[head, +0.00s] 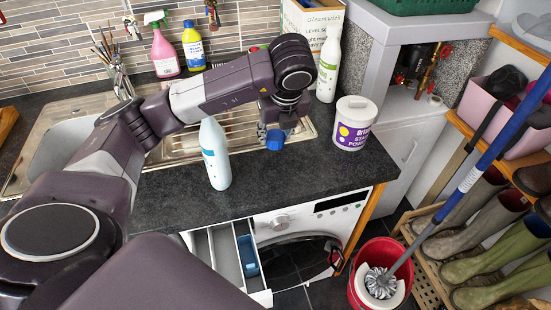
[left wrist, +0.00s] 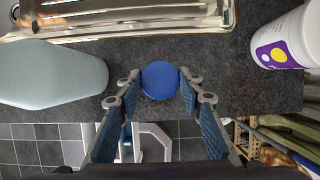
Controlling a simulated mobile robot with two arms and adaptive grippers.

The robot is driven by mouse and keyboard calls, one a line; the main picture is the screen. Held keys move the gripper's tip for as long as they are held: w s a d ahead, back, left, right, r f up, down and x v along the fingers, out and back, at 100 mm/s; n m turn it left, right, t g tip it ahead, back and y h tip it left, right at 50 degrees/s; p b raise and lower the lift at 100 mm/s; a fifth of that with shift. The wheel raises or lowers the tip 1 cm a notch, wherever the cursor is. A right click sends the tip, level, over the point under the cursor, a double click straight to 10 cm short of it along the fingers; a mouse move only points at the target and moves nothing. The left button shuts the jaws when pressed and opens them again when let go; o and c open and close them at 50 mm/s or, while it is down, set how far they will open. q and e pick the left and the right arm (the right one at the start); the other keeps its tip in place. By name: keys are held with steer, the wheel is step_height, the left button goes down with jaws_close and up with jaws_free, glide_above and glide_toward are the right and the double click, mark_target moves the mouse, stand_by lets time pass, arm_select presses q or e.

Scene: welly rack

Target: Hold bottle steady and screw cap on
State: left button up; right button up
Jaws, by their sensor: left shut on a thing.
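The pale blue-white bottle (head: 215,157) stands upright on the dark worktop (head: 290,178), near its front edge. Its top is hidden behind my left arm. My left gripper (head: 274,131) is to the right of the bottle, apart from it, and is shut on the blue cap (head: 275,140). In the left wrist view the cap (left wrist: 160,80) sits between the two fingertips (left wrist: 160,86), and the bottle (left wrist: 50,75) lies at the left edge of the picture. My right gripper is not in view.
A white-and-purple tub (head: 353,124) stands right of the gripper. A white bottle (head: 329,66) and a box (head: 302,25) stand behind. The steel sink (head: 62,142) is at left. The washing machine's drawer (head: 225,254) is open below. A mop stands in a red bucket (head: 359,292).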

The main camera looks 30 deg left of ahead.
mark_target(275, 137)
arm_select(q)
step_height(275, 137, up, 8)
steer(key=shift+r+p, duration=0.15)
steer(key=shift+p, duration=0.7)
steer(key=shift+r, duration=0.25)
